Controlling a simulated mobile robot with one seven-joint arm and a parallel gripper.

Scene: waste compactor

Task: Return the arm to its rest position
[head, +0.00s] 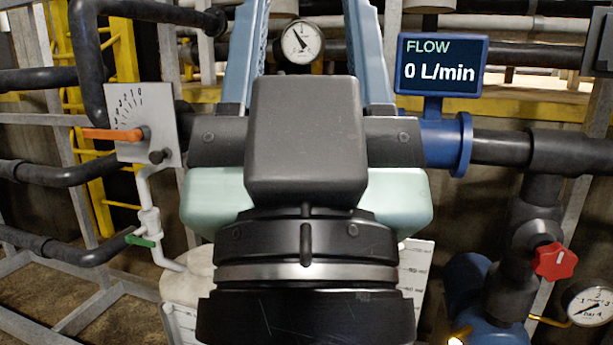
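My gripper (307,12) fills the middle of the head view, pointing up and away from the camera. Its two light blue lattice fingers stand wide apart on a dark bar, with mint green parts and a dark grey block nearer the camera. Their far tips are cut off by the top edge. A round dial gauge (301,42) shows in the gap between them, and I see nothing held there. My black wrist rings are at the bottom centre. The rest of my arm is out of view.
A scale plate (150,110) with an orange lever and a green-handled valve (141,240) are left. Right are a flow display (442,63) reading 0 L/min, a blue flange (466,144), a red knob (555,261) and a pressure gauge (592,306). Pipes crowd both sides.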

